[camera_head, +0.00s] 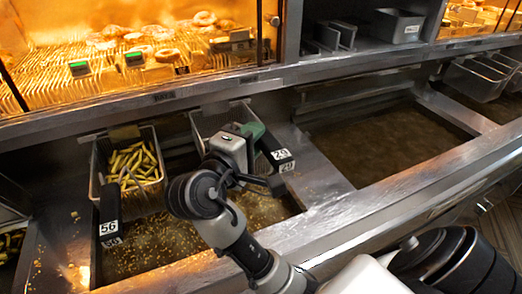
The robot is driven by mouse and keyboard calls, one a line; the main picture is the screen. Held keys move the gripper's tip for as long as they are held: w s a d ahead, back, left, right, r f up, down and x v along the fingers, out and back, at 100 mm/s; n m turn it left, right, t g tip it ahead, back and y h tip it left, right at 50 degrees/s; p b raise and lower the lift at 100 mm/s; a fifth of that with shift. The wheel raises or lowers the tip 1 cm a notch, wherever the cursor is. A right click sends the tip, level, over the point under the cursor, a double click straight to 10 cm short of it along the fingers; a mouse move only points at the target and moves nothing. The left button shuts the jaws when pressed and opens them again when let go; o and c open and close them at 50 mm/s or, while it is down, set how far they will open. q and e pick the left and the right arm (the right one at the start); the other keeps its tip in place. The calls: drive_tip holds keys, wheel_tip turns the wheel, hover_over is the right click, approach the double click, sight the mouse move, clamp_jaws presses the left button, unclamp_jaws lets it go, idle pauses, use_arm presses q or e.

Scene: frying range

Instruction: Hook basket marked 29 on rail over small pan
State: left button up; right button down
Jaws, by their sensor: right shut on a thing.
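The basket marked 29 (206,121) is a grey wire basket over the back of the left, smaller pan (180,238), which holds bubbling oil. Its dark handle (272,147) points toward me and carries the white 29 label (282,154). My right gripper (254,146) is shut on the handle of this basket; its wrist hides much of the basket and the fingertips. The steel rail (125,133) runs along the back of the pan. I cannot tell whether basket 29 touches it. My left gripper is not in view.
A basket marked 56 (153,196) with green fried pieces hangs at the left of the same pan. A larger pan (390,145) of brown oil lies to the right, with empty baskets (478,78) beyond. A lit food display (120,50) stands behind.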

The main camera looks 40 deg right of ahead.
drive_tip(key=shift+w+d+f+b, duration=0.2)
drive_tip(key=shift+w+f+b, duration=0.35)
drive_tip(key=shift+w, duration=0.25)
drive_tip(key=shift+w+d+f+b, duration=0.15)
drive_tip(key=shift+w+f+b, duration=0.35)
drive_tip(key=shift+w, duration=0.25)
drive_tip(key=shift+f, duration=0.65)
drive_tip(key=c, duration=0.8)
unclamp_jaws()
drive_tip(key=shift+c, duration=0.2)
